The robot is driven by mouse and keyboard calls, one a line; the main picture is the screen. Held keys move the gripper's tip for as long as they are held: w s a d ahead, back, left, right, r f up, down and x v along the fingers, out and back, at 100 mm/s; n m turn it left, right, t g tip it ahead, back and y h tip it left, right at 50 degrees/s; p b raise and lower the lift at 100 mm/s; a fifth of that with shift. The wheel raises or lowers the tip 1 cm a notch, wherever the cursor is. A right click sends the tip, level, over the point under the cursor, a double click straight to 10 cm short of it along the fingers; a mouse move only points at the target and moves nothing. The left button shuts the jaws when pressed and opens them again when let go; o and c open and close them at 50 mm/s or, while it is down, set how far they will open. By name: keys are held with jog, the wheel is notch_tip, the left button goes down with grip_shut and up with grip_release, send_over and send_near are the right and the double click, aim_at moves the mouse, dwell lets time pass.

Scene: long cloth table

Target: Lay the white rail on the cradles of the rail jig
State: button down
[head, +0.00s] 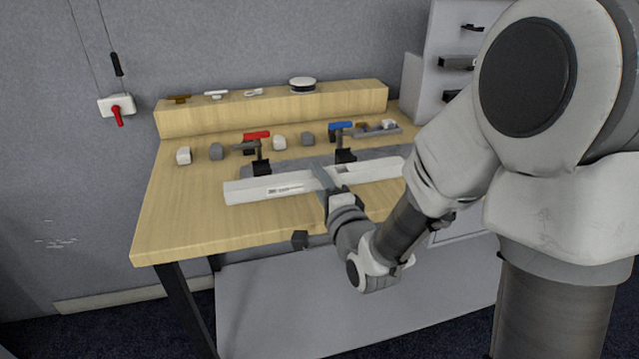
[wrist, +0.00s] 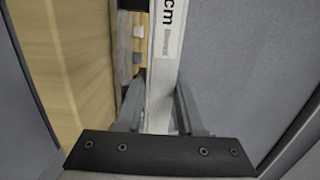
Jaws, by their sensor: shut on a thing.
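The white rail (head: 256,190) lies long ways across the front of the bench in the head view, its right end behind my arm. My gripper (head: 322,177) is shut on it near its middle. In the wrist view the rail (wrist: 164,75), with a printed "cm" label, runs between the two fingers (wrist: 158,108). The rail jig (head: 290,161) is a grey plate with a red-handled clamp (head: 257,135) and a blue-handled clamp (head: 341,126). The rail is in front of the plate and hides its front part. I cannot make out the cradles or whether the rail touches them.
Several white and grey blocks (head: 184,155) stand along the wooden bench (head: 170,215). A grey tray (head: 378,131) with small parts is at the back right. A raised shelf (head: 270,108) runs behind, with a round container (head: 303,84). The left front bench top is clear.

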jog(key=shift+d+b+x, duration=0.15)
jog(key=shift+b+x, duration=0.2)
jog(key=shift+x, duration=1.7)
jog(key=shift+d+b+x, duration=0.2)
jog(key=shift+b+x, duration=0.15)
jog(key=shift+x, duration=1.7)
jog(key=shift+d+b+x, duration=0.15)
jog(key=shift+b+x, duration=0.2)
jog(key=shift+x, duration=1.7)
jog(key=shift+w, duration=0.2)
jog(key=shift+b, duration=0.55)
jog(key=shift+f+b, duration=0.9)
jog(key=shift+b, duration=0.05)
jog(key=shift+c, duration=2.2)
grip_release()
jog(key=shift+s, duration=0.15)
